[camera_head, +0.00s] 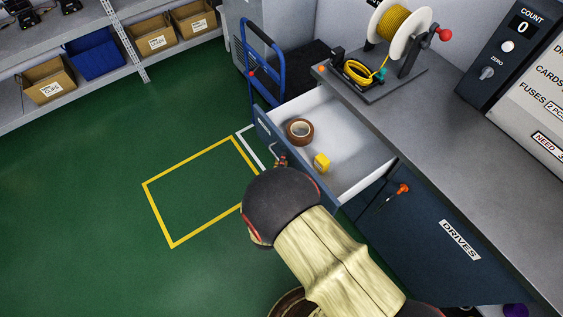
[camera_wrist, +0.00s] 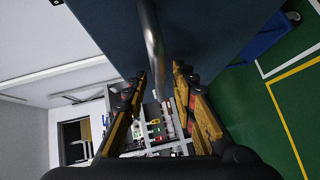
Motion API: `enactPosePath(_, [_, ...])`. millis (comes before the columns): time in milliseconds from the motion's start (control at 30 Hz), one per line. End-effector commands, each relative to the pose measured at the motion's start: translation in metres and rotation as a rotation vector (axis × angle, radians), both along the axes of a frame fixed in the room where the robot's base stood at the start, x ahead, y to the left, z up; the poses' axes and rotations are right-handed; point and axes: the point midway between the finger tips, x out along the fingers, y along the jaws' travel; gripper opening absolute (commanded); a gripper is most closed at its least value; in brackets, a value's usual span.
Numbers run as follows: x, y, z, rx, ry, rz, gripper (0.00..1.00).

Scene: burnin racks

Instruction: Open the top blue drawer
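The top blue drawer (camera_head: 308,169) is pulled well out of the cabinet under the grey worktop, its white inside showing. A brown tape roll (camera_head: 300,132) and a small yellow object (camera_head: 321,162) lie in it. My gripper (camera_head: 281,160) is at the outer side of the drawer front, largely hidden behind my wrist in the head view. In the wrist view the silver bar handle (camera_wrist: 152,45) runs from the blue front in between the two fingers of my gripper (camera_wrist: 160,72). The fingers stand apart, with a visible gap on each side of the bar.
A blue hand truck (camera_head: 265,60) stands just beyond the drawer. A lower blue door marked DRIVES (camera_head: 430,240) has an orange-headed item (camera_head: 402,189) at its upper edge. A cable reel (camera_head: 400,30) sits on the worktop. Green floor with a yellow-outlined square (camera_head: 200,190) is clear.

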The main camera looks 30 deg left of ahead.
Motion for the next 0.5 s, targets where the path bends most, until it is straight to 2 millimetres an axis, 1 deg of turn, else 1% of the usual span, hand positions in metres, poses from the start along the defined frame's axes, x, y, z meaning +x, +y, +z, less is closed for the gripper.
enactPosePath(167, [-0.019, -0.007, 0.003, -0.001, 0.0, 0.003, 0.27])
enactPosePath(400, [-0.053, -0.021, 0.008, -0.002, 0.001, 0.004, 0.27])
enactPosePath(500, [-0.062, -0.025, 0.009, -0.001, 0.0, 0.002, 0.27])
